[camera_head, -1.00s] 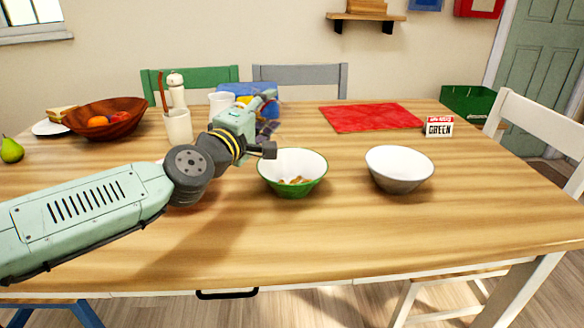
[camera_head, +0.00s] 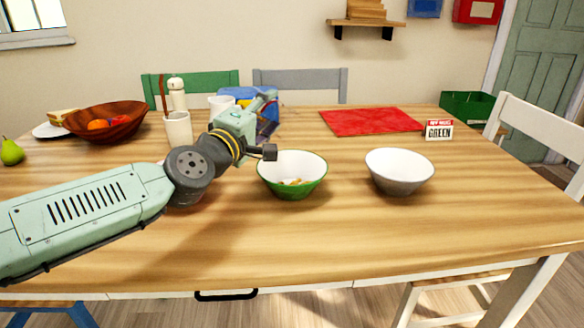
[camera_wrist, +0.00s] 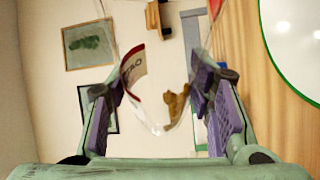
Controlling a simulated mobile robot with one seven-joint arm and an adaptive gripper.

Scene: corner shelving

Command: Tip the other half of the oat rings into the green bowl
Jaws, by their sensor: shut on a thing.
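My gripper (camera_wrist: 165,105) is shut on a clear container (camera_wrist: 155,118), whose label reads "OAT" in part. The container is tilted, and a small clump of brown oat rings (camera_wrist: 176,103) shows inside it. In the head view my gripper (camera_head: 266,118) is partly hidden by my own arm, and the container can hardly be made out. The green bowl (camera_head: 291,188), white inside, stands just right of my wrist with some oat rings (camera_head: 291,182) in its bottom. Its white inside and green rim (camera_wrist: 290,40) fill the wrist view's right edge.
A grey-white bowl (camera_head: 400,178) stands right of the green bowl. A sign reading "GREEN" (camera_head: 439,130) and a red mat (camera_head: 370,121) lie farther back. A cream cup (camera_head: 178,130) and a wooden fruit bowl (camera_head: 106,125) are on the left. The front of the table is clear.

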